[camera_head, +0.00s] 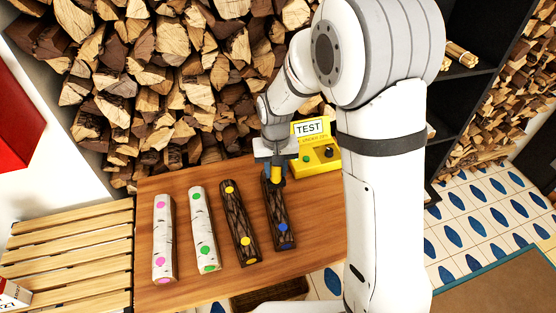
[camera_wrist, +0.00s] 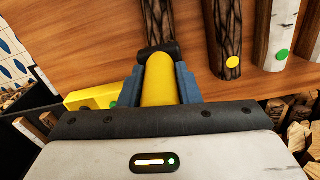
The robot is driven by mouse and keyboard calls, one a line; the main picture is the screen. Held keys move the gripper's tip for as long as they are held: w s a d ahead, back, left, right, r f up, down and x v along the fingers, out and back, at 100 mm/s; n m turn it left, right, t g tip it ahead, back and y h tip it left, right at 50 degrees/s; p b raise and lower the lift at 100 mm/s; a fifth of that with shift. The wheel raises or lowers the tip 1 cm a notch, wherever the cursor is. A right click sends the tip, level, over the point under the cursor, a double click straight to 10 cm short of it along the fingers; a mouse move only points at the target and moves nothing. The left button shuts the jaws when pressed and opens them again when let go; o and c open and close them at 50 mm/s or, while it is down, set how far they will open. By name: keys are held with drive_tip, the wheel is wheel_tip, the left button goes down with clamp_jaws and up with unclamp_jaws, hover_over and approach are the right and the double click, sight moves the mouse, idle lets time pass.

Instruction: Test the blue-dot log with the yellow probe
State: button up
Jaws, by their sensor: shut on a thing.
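The blue-dot log (camera_head: 277,215) is dark-barked and lies on the wooden table at the right end of a row of logs. Blue dots show near its front end. In the wrist view the log (camera_wrist: 158,22) runs away from my gripper. My gripper (camera_head: 276,172) is over the log's back end, its blue fingers shut on the yellow probe (camera_wrist: 159,82). The probe's dark tip is at the log in the wrist view; I cannot tell whether it touches. The yellow tester (camera_head: 318,157) with a TEST sign stands just right of the gripper.
A yellow-dot log (camera_head: 239,228), a green-dot log (camera_head: 204,230) and a pink-dot log (camera_head: 163,238) lie to the left on the table (camera_head: 185,295). Stacked firewood (camera_head: 165,60) rises behind. A slatted bench (camera_head: 70,250) stands left and a dark shelf (camera_head: 475,80) right.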

sight(277, 185)
drive_tip(key=shift+f+b, duration=1.8)
drive_tip(key=shift+f, duration=1.1)
drive_tip(key=shift+s+d+f+b, duration=0.1)
drive_tip(key=shift+f+b, duration=0.55)
drive_tip(key=shift+f, duration=0.05)
drive_tip(key=shift+r+p, duration=2.25)
drive_tip(key=shift+r, duration=1.35)
